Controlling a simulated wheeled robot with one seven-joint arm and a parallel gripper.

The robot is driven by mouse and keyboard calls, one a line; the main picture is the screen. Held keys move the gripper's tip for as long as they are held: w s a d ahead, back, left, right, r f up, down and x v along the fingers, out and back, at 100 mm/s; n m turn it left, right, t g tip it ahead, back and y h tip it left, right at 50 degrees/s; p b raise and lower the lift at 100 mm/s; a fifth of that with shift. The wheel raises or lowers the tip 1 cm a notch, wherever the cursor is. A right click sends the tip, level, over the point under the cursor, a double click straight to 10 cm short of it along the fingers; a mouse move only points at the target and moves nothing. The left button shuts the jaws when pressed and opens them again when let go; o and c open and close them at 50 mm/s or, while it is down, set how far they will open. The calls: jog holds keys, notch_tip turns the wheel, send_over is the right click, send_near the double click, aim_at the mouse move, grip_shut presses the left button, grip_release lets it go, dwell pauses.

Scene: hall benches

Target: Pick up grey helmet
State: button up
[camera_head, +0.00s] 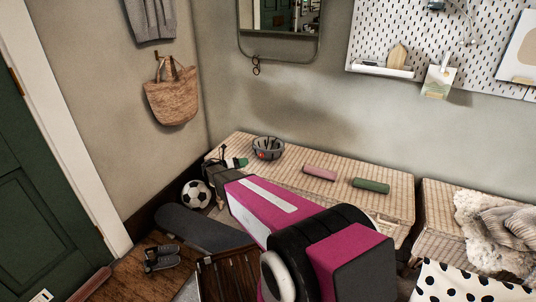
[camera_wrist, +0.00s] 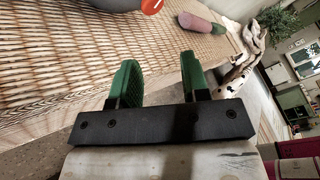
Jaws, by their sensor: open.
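The grey helmet (camera_head: 268,148) appears to be a rounded, slotted grey thing with an orange-red spot, near the back left of the woven bench. Only its lower edge (camera_wrist: 118,3) shows at the top of the wrist view, with the orange part beside it. My gripper (camera_head: 239,162) is just left of the helmet in the head view, low near the bench's left end. In the wrist view its two green fingers (camera_wrist: 160,68) stand apart with nothing between them. The helmet lies beyond the fingertips, apart from them.
The woven bench (camera_head: 290,168) also bears a pink roll (camera_head: 320,172) and a green roll (camera_head: 370,185), right of the helmet. A football (camera_head: 196,194) and dark shoes (camera_head: 162,257) are on the floor at left. The wall rises close behind the bench.

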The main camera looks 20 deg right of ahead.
aim_at(260, 155)
jog(key=shift+n+t+h, duration=0.4)
jog(key=shift+n, duration=0.5)
jog(key=w+d, duration=0.1)
jog(key=d, duration=0.2)
jog(key=w+d, duration=0.1)
jog(key=d, duration=0.2)
jog(key=w+d, duration=0.1)
jog(key=d, duration=0.3)
jog(key=shift+w+r, duration=0.15)
grip_shut()
